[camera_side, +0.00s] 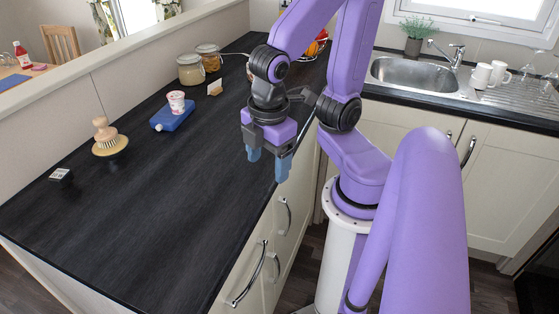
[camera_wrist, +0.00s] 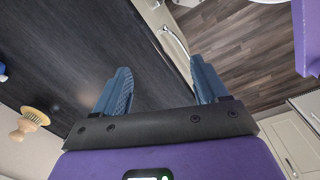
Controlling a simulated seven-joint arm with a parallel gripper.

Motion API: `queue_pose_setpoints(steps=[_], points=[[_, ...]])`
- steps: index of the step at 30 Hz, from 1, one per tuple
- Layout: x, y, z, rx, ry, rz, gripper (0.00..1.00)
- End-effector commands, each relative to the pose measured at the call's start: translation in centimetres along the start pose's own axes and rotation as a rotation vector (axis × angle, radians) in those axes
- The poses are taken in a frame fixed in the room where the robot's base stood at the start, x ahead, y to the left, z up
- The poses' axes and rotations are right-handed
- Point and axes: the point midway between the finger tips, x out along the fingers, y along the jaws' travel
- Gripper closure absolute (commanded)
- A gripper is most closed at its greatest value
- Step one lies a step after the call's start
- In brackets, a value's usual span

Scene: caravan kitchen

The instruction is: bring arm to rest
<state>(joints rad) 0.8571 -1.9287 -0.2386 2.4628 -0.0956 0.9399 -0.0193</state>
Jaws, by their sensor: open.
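My gripper (camera_side: 268,165) is open and empty, with its blue fingers pointing down. It hangs at the front edge of the dark counter (camera_side: 150,220), above and apart from it. In the wrist view the fingers of my gripper (camera_wrist: 158,88) are spread wide with nothing between them. The counter edge and a cabinet handle (camera_wrist: 178,42) show beyond them.
A sink (camera_side: 412,74) and mugs (camera_side: 482,74) are at back right. The counter's near part is clear.

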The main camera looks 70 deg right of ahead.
Motion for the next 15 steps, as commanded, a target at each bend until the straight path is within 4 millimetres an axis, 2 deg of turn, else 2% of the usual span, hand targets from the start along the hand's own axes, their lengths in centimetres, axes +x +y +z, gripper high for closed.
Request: queue_pose_setpoints(steps=[1,5,15], points=[[-0.2,-1.0,0.4,0.019,0.026,-0.03,0.27],[-0.3,-2.2,0.9,0.05,0.054,-0.073,0.27],[-0.4,-2.3,0.9,0.053,0.055,-0.078,0.27]])
